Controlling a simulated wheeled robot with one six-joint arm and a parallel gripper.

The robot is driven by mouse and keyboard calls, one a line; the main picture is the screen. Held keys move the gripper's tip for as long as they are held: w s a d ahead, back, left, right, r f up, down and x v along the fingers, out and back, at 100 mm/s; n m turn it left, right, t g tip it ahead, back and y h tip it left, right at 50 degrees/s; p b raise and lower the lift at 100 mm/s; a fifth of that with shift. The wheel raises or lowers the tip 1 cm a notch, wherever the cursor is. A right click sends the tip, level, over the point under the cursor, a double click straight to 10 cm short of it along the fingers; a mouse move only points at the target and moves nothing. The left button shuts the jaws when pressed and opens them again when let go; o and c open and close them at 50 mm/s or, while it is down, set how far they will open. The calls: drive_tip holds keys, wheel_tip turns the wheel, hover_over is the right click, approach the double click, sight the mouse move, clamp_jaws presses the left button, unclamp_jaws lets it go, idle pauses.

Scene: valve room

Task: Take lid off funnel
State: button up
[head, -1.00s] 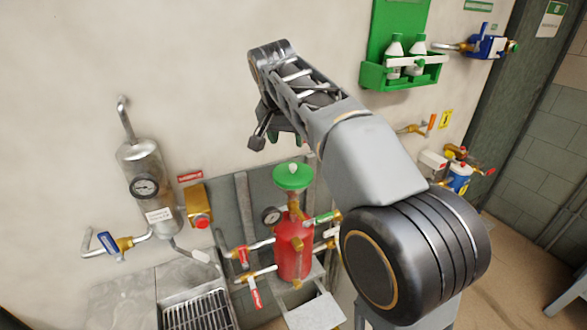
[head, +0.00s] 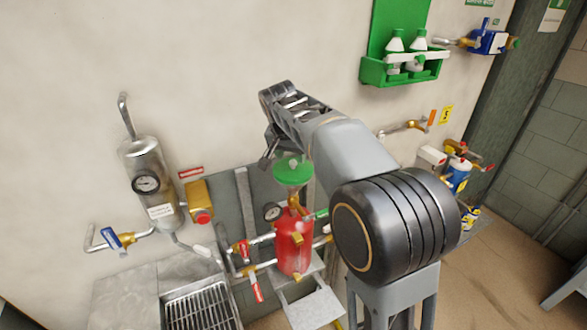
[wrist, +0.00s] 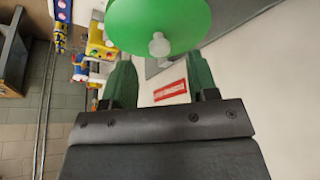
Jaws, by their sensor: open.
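The green lid (head: 293,173) sits on the funnel on top of the red tank (head: 292,245). In the wrist view the lid (wrist: 160,20) fills the top middle, with its pale knob (wrist: 159,46) pointing toward me. My gripper (head: 272,150) is just above and to the left of the lid in the head view. In the wrist view my gripper (wrist: 160,62) has two green fingers spread apart, with the knob lined up between them, slightly beyond the tips. Nothing is held. The lid hides most of the funnel, and my arm hides part of the wall behind.
A pressure gauge (head: 272,212) and red-handled valves (head: 242,248) sit left of the tank. A metal cylinder (head: 150,185) and a yellow box (head: 199,202) are on the wall further left. A green bottle rack (head: 402,72) hangs at upper right.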

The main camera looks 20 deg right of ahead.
sight(293, 161)
drive_tip(key=shift+x, duration=1.6)
drive_tip(key=shift+c, duration=0.3)
clamp_jaws()
